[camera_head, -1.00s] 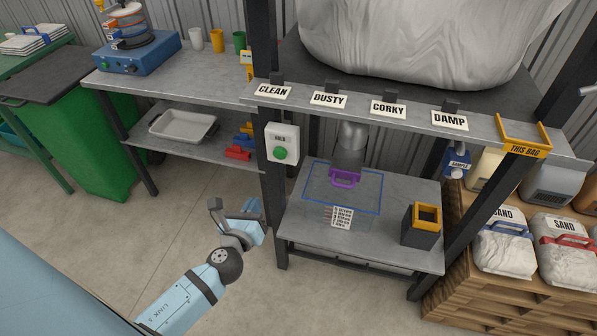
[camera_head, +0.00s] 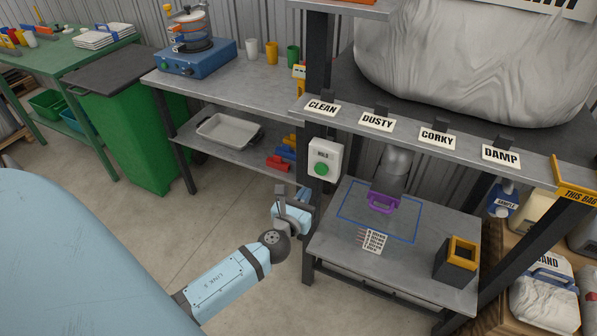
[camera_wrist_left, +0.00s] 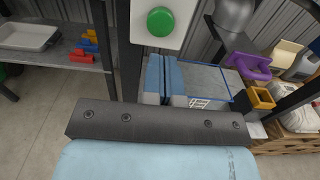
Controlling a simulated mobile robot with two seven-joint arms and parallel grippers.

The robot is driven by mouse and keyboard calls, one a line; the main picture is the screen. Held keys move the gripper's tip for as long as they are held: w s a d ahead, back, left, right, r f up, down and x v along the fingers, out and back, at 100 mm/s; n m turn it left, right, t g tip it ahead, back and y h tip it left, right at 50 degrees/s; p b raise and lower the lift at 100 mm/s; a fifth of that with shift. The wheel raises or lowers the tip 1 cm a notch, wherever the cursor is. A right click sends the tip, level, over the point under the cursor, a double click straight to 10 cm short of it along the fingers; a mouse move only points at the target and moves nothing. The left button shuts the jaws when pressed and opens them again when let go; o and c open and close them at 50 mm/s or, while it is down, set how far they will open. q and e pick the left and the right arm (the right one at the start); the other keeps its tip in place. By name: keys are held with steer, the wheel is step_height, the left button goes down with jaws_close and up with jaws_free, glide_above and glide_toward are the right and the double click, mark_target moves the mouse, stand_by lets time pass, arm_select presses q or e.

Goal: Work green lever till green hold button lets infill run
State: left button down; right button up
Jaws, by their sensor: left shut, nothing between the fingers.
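The green hold button (camera_head: 321,169) sits on a white box marked HOLD (camera_head: 327,152) on the rack's front left post. It also shows at the top of the left wrist view (camera_wrist_left: 160,21). My left gripper (camera_head: 303,196) is below the box, shut and empty. Its closed fingers (camera_wrist_left: 166,78) appear just under the button in the wrist view, apart from it. I see no green lever; the handle on the grey spout (camera_head: 396,163) is purple (camera_head: 384,203). My right gripper is not in view.
A blue outline (camera_head: 417,241) and a printed card (camera_head: 372,241) are on the lower shelf below the spout, near a dark yellow-rimmed box (camera_head: 457,259). A large pale bag (camera_head: 470,70) rests above. A side bench (camera_head: 245,92) stands left; floor between is clear.

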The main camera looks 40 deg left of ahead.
mark_target(320, 171)
arm_select(q)
steer(key=x, duration=0.7)
steer(key=shift+w, duration=0.4)
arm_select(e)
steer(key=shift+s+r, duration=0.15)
